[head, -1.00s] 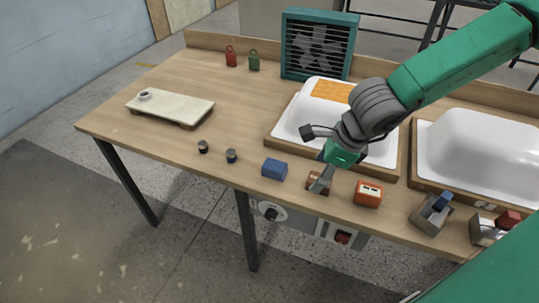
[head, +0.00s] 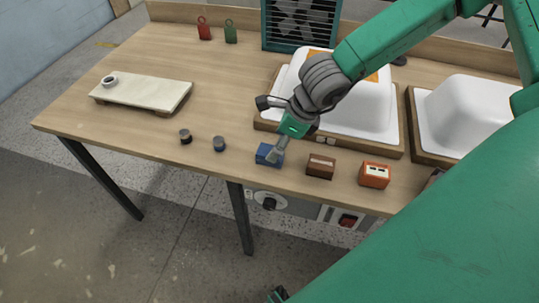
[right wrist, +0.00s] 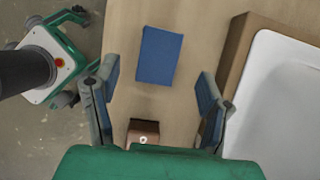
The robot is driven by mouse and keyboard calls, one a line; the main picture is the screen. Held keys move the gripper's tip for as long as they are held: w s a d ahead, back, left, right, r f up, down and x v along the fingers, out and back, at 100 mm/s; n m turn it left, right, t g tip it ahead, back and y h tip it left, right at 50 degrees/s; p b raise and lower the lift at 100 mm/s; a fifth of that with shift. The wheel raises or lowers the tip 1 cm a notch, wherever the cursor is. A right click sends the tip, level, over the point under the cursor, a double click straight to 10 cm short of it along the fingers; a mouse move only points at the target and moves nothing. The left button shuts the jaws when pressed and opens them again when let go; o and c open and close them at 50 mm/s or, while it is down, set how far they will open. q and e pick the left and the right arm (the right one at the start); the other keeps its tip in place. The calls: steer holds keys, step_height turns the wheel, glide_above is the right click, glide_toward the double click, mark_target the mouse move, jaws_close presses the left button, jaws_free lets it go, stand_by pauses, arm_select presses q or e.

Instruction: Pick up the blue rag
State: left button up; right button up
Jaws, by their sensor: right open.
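The blue rag (head: 264,156) lies near the table's front edge, partly hidden by my right gripper in the head view. In the right wrist view the blue rag (right wrist: 159,56) is a flat blue rectangle, uncovered, beyond the fingertips. My right gripper (head: 276,152) points down at the rag. In the right wrist view its two fingers (right wrist: 155,90) are wide apart with nothing between the tips. A green and dark part, which seems to be my left gripper (head: 278,295), barely shows at the bottom edge; its fingers cannot be made out.
A brown block (head: 320,166) and an orange block (head: 374,175) sit right of the rag. A white tub shell (head: 365,110) on a wooden base is behind.

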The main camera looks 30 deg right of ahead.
steer(key=b+x, duration=0.1)
steer(key=x, duration=0.3)
steer(key=shift+a+f, duration=0.2)
steer(key=shift+f, duration=0.1)
steer(key=shift+w+f, duration=0.15)
steer(key=shift+f, duration=0.05)
steer(key=shift+d, duration=0.15)
steer(key=shift+c, duration=1)
steer(key=c, duration=1)
steer(key=shift+r, duration=0.15)
steer(key=shift+c, duration=0.2)
step_height(320, 180, up, 28)
steer(key=p, duration=0.7)
